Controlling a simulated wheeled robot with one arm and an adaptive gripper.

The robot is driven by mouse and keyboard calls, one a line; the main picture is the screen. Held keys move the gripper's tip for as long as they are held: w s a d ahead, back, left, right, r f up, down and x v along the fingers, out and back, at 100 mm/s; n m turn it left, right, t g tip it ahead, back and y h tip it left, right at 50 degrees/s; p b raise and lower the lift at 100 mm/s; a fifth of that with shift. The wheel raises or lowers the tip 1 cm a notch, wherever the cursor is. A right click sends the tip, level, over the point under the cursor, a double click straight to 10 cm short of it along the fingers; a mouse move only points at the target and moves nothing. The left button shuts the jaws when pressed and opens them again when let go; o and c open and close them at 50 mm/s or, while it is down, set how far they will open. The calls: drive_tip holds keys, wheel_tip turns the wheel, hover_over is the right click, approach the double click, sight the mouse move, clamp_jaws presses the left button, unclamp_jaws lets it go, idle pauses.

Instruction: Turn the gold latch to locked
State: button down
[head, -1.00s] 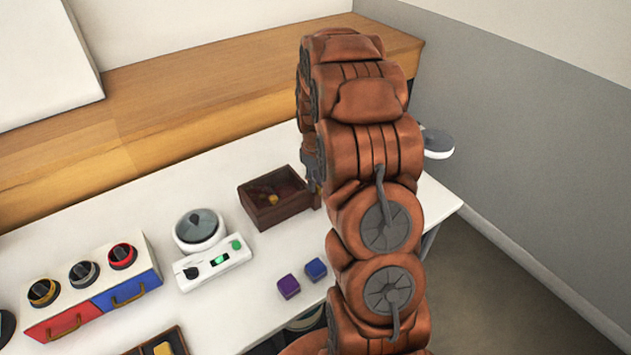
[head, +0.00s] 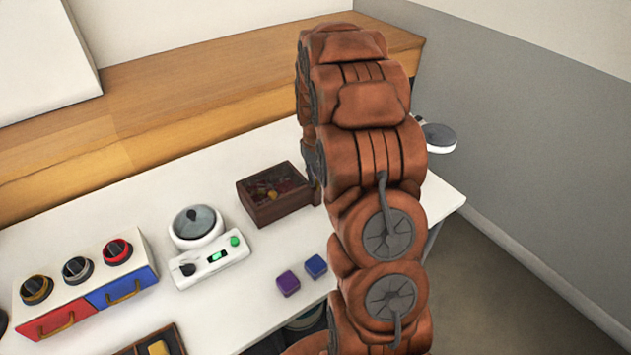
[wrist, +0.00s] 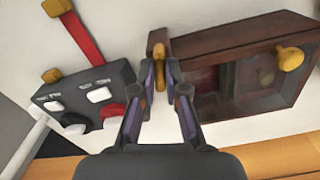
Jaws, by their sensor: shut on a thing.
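The gold latch (wrist: 158,66) shows in the wrist view, on the near side wall of a dark brown wooden box (wrist: 215,42). My gripper (wrist: 160,82) is shut on the latch, with one finger on each side of it. The latch looks roughly in line with the fingers; its locked mark is not readable. The box has a glass-like top and a round gold knob (wrist: 290,58). In the head view the box (head: 282,207) stands on the white table, and my arm hides the gripper and latch.
In the wrist view a dark grey switch panel (wrist: 85,92) and a red bar with gold ends (wrist: 82,38) lie left of the gripper. In the head view, a white scale-like device (head: 212,262), a purple block (head: 288,283) and a blue block (head: 315,266) stand near the box.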

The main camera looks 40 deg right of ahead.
drive_tip(key=m+b, duration=0.1)
drive_tip(key=m, duration=0.1)
drive_tip(key=m+b, duration=0.1)
drive_tip(key=shift+f+m, duration=0.2)
drive_tip(key=shift+m, duration=0.2)
drive_tip(key=m+b, duration=0.2)
drive_tip(key=m, duration=0.1)
drive_tip(key=shift+r+m, duration=0.1)
drive_tip(key=shift+m, duration=0.2)
drive_tip(key=m, duration=0.3)
drive_tip(key=shift+r+m+b, duration=0.1)
drive_tip(key=shift+m+b, duration=0.2)
drive_tip(key=shift+b, duration=0.1)
drive_tip(key=shift+m, duration=1.9)
drive_tip(key=c, duration=1.2)
unclamp_jaws()
drive_tip(key=shift+r, duration=0.1)
